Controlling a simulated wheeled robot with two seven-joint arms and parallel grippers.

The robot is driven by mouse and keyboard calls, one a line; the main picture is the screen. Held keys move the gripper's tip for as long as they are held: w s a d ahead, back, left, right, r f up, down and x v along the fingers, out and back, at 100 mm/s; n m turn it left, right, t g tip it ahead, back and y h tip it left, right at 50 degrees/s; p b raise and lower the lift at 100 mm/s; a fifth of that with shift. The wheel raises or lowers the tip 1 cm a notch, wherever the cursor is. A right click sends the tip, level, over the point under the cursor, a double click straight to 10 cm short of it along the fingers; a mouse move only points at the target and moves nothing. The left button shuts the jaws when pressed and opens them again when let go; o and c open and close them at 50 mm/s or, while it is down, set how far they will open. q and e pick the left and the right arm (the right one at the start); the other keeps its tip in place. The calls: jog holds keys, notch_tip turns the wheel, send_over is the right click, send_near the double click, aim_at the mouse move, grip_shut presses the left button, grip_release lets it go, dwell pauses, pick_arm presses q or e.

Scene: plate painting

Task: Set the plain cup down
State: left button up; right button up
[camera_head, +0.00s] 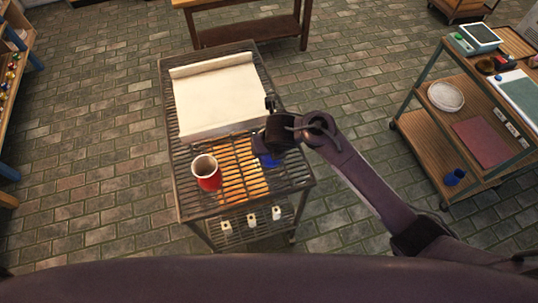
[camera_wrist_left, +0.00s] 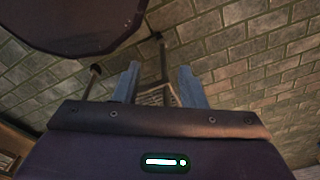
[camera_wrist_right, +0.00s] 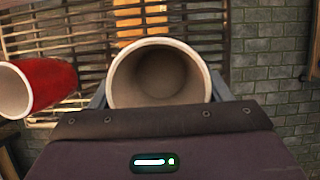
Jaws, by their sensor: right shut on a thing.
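My right gripper (camera_head: 268,150) is over the right front part of the wire rack table (camera_head: 190,195). It is shut on a cup (camera_wrist_right: 160,78), whose pale round mouth faces the camera in the right wrist view. The cup's outside is mostly hidden; a patch of blue shows under the gripper in the head view. I cannot tell whether the cup touches the rack. A red cup (camera_head: 208,173) with a pale inside stands upright on the rack, to the left; it also shows in the right wrist view (camera_wrist_right: 45,82). My left gripper (camera_wrist_left: 160,85) is open and empty.
A cream sheet-like tray (camera_head: 218,95) covers the back of the rack. An orange glowing patch (camera_head: 238,178) shows through the bars between the cups. Several small white items (camera_head: 252,220) sit on the lower shelf. A wooden cart (camera_head: 410,130) stands at right.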

jog(key=shift+w+d+f, duration=0.1)
jog(key=shift+d+f, duration=0.25)
jog(key=shift+f, duration=0.25)
jog(key=shift+w+a+f+b, duration=0.1)
jog(key=shift+f+b, duration=0.2)
jog(key=shift+b, duration=0.2)
jog(key=f+b, duration=0.3)
jog(key=shift+a+f+b, duration=0.1)
jog(key=shift+a+b, duration=0.1)
jog(key=shift+b, duration=0.2)
jog(key=shift+d, duration=0.1)
jog(key=o, duration=0.7)
jog(key=shift+f, duration=0.1)
pick_arm(q)
notch_tip(320, 180, down, 6)
jog(key=s+d, duration=0.1)
jog(key=d, duration=0.1)
jog(key=shift+d+r, duration=0.2)
pick_arm(e)
jog(key=o, duration=0.4)
jog(key=shift+o, duration=0.2)
